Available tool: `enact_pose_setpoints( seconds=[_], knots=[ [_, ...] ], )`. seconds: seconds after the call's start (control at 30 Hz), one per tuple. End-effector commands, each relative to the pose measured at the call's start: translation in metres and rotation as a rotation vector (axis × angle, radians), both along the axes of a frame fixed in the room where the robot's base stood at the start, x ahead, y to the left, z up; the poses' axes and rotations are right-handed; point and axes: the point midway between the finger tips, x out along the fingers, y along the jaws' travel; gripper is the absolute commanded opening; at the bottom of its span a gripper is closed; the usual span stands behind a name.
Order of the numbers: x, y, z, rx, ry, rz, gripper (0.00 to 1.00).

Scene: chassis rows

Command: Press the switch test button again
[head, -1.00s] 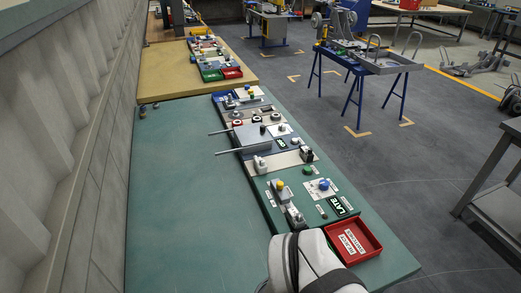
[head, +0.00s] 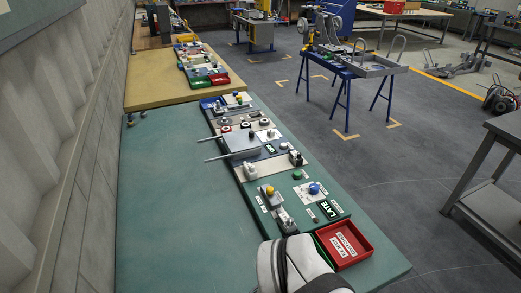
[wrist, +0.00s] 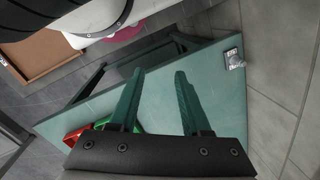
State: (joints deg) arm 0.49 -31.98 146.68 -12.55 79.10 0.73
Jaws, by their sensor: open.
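In the head view a green-edged panel on the teal bench carries a blue button (head: 314,188) on a white plate, a green button (head: 298,174), and a yellow-topped part (head: 269,190). Small labels there are too small to read, so I cannot tell which is the switch test button. A green display (head: 329,208) reads LATE. My gripper (wrist: 160,74) shows only in the wrist view, its two green fingers apart with nothing between them. It is over the bench, away from the buttons; no button can be made out in the wrist view.
A red labelled tray (head: 344,243) stands at the panel's near end, beside my white arm. Two rods (head: 230,157) stick out left from a grey block. The teal bench (head: 170,220) is clear left of the panel. A grey metal table (head: 495,165) stands at the right.

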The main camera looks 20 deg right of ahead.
Motion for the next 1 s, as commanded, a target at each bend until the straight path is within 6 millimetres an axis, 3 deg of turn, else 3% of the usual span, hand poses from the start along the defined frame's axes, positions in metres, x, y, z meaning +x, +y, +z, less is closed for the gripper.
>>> enact_pose_setpoints(
  seconds=[0.43, 0.57, 0.67, 0.7, 0.77, 0.8, 0.87, 1.0],
  knots=[
    [0.000, 0.000, 0.000, 0.000, 0.000, 0.000, 0.47],
    [0.012, 0.001, 0.004, 0.013, -0.014, 0.012, 0.26],
    [0.060, -0.002, 0.018, 0.055, -0.079, 0.057, 0.08],
    [0.090, -0.006, 0.025, 0.075, -0.124, 0.086, 0.01],
    [0.141, -0.019, 0.033, 0.098, -0.206, 0.131, 0.00],
    [0.175, -0.032, 0.036, 0.105, -0.265, 0.160, 0.00],
    [0.223, -0.055, 0.038, 0.102, -0.354, 0.199, 0.00],
    [0.321, -0.133, 0.027, 0.038, -0.548, 0.276, 0.00]
  ],
)
